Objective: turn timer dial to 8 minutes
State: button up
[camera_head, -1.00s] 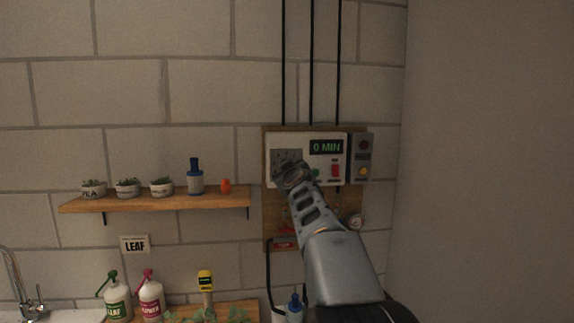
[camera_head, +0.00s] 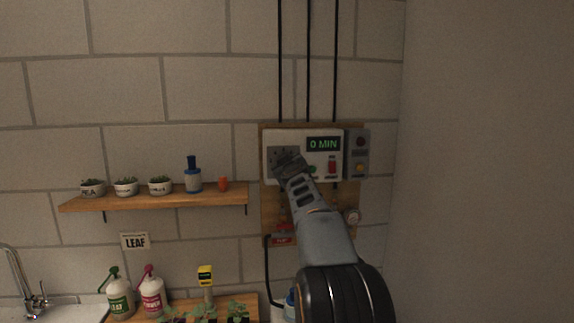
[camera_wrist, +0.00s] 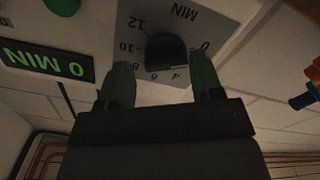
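The timer dial is a black round knob (camera_wrist: 168,52) on a grey scale plate (camera_wrist: 205,25), upside down in the wrist view, with numbers including 12, 10, 8, 6, 4 and 0 around it. The green display (camera_wrist: 45,60) reads 0 MIN; it also shows in the head view (camera_head: 323,144). My gripper (camera_wrist: 161,68) is open, with one finger on either side of the knob's near edge; I cannot tell whether they touch it. In the head view, my gripper (camera_head: 287,160) covers the knob on the control box's left part.
The white control box (camera_head: 272,143) is on a wooden board with a red switch (camera_head: 332,163) and a grey side box (camera_head: 357,150). A gauge (camera_head: 352,217) sits below. A shelf (camera_head: 150,202) with pots and bottles is at left; the wall at right is bare.

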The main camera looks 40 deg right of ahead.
jog(key=shift+w+a+f, duration=0.1)
jog(key=shift+a, duration=0.15)
jog(key=c, duration=0.7)
jog(key=shift+o, duration=0.2)
jog(key=shift+m, duration=0.3)
jog(key=shift+a+r+m+p, duration=0.1)
jog(key=shift+r+m, duration=0.05)
jog(key=shift+m, duration=5)
jog(key=shift+r+m+p, duration=0.1)
jog(key=shift+m+p, duration=0.05)
jog(key=shift+m, duration=5.05)
jog(key=shift+a+r+m+p, duration=0.1)
jog(key=shift+r+m, duration=0.05)
jog(key=shift+m, duration=5)
